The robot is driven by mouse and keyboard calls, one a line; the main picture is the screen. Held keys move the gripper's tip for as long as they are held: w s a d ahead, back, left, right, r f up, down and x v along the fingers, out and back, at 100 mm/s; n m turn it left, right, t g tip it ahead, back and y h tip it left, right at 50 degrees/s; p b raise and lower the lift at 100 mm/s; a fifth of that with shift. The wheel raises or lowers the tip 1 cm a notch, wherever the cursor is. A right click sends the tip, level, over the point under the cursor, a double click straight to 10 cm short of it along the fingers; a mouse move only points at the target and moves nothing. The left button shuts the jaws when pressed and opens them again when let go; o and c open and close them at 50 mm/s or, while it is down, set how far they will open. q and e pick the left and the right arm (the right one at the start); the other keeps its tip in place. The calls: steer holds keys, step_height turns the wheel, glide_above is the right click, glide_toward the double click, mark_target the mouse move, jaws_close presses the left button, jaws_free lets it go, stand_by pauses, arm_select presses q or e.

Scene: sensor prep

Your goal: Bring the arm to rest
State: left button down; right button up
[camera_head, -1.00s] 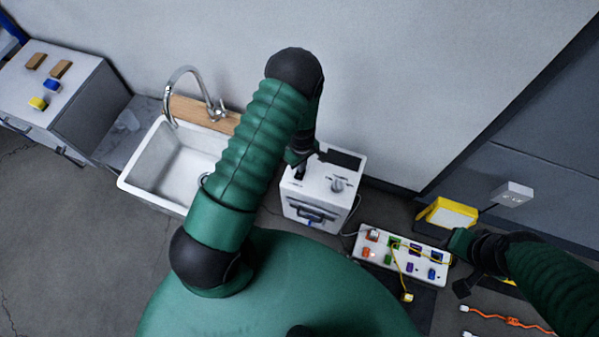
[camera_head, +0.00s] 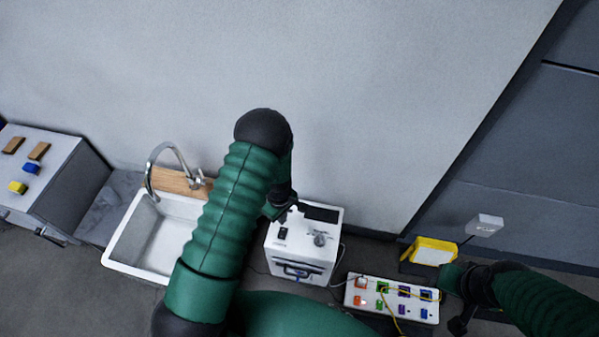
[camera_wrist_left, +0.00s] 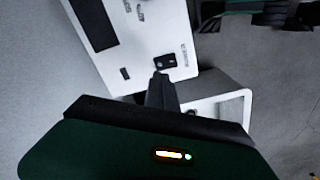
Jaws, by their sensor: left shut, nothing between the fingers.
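My left arm (camera_head: 232,205), green with black joints, comes up from the bottom and bends down at its black elbow. My left gripper (camera_head: 274,211) is partly hidden behind the arm, at the left back edge of a white machine's top. In the left wrist view its dark fingers (camera_wrist_left: 161,90) are together and empty, in front of the machine's white face with a black switch. I cannot tell whether they touch it. My right arm (camera_head: 540,300) comes in from the right. Its gripper (camera_head: 457,325) is dark and small beside the white socket board, and its jaws are unclear.
The white machine (camera_head: 300,262) stands on the floor by the wall. A sink (camera_head: 125,250) with a tap is left of it, a cabinet (camera_head: 60,190) with small blocks farther left. A socket board (camera_head: 352,297) with coloured plugs and a yellow case (camera_head: 432,252) are at right.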

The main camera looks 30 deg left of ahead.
arm_select(q)
steer(key=s+d+r+m+t, duration=0.15)
steer(key=r+m, duration=0.25)
steer(key=r, duration=0.4)
steer(key=w+d+r+m, duration=0.1)
steer(key=d+r+m, duration=0.2)
steer(key=r, duration=0.5)
steer(key=s+d+r+m+t, duration=0.1)
steer(key=s+d+r+m, duration=0.2)
steer(key=s+r+m, duration=0.7)
step_height(320, 180, up, 17)
steer(key=n+p, duration=0.2)
steer(key=p, duration=1.3)
steer(key=shift+w+f+p, duration=0.2)
steer(key=shift+w+p, duration=0.2)
steer(key=shift+w, duration=0.05)
steer(key=shift+w, duration=0.1)
